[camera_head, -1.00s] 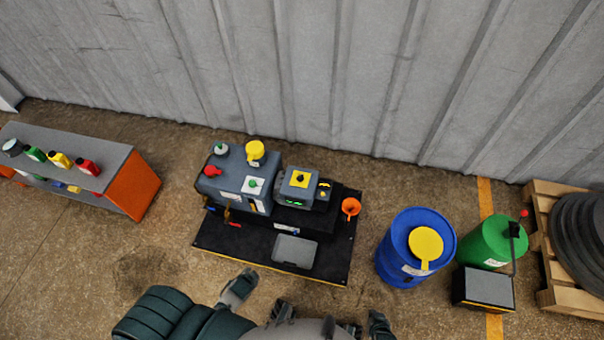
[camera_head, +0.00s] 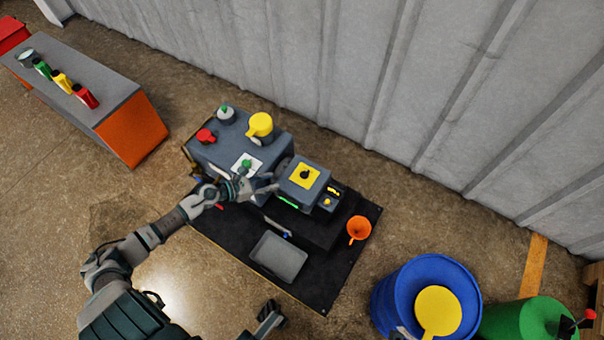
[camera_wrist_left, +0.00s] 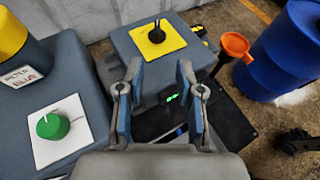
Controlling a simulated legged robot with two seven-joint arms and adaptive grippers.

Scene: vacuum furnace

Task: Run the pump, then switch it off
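The pump (camera_head: 225,150) is a blue-grey block on a black base, with a green knob (camera_head: 245,164) on a white plate. The knob also shows in the left wrist view (camera_wrist_left: 52,126). Beside it, a smaller box carries a black switch (camera_head: 304,174) on a yellow plate, also in the left wrist view (camera_wrist_left: 156,34). A green display (camera_head: 288,202) glows on its front. My left gripper (camera_head: 270,186) is open and empty, just left of the smaller box. In the left wrist view, its fingers (camera_wrist_left: 157,105) are apart, below the switch.
A grey tray (camera_head: 279,257) and an orange funnel (camera_head: 358,229) are on the black base. A blue drum (camera_head: 382,302) and a green drum (camera_head: 520,320) stand at the lower right. A bench (camera_head: 90,85) with several bottles stands at the left. A corrugated wall (camera_head: 400,80) rises behind.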

